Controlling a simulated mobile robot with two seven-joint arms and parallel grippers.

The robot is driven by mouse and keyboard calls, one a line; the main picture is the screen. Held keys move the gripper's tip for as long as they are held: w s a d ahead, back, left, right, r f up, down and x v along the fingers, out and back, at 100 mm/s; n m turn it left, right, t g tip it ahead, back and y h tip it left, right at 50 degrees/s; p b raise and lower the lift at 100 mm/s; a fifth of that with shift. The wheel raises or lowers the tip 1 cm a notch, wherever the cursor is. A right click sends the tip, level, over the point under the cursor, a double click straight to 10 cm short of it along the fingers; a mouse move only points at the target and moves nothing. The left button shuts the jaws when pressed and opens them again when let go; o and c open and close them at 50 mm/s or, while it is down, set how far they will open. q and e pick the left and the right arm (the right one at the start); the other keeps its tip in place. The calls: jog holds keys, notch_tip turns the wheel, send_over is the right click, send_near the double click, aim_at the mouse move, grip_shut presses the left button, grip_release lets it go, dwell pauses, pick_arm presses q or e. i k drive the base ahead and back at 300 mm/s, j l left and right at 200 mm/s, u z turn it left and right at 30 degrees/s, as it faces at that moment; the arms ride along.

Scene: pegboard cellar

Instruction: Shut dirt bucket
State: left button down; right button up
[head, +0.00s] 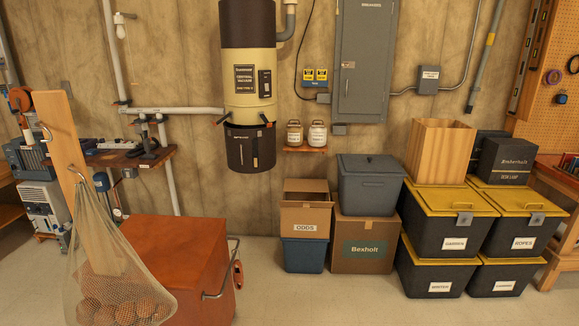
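The central vacuum (250,62) hangs on the back wall, a tall cylinder with a dark top and a cream lower body. The dark dirt bucket (251,152) is directly below the cream body. Its upper rim looks slightly tilted, with a dark strip between it and the body; I cannot tell how wide any gap is. A dark latch (223,117) sticks out at the left of the joint and another latch (266,118) shows at the right. Neither of my grippers is in view.
A small shelf with two jars (305,150) is right of the bucket. Boxes (363,245) and yellow-lidded bins (452,200) fill the right.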

aim_at(251, 150)
jog(key=i, duration=3.25)
jog(key=z, duration=0.05)
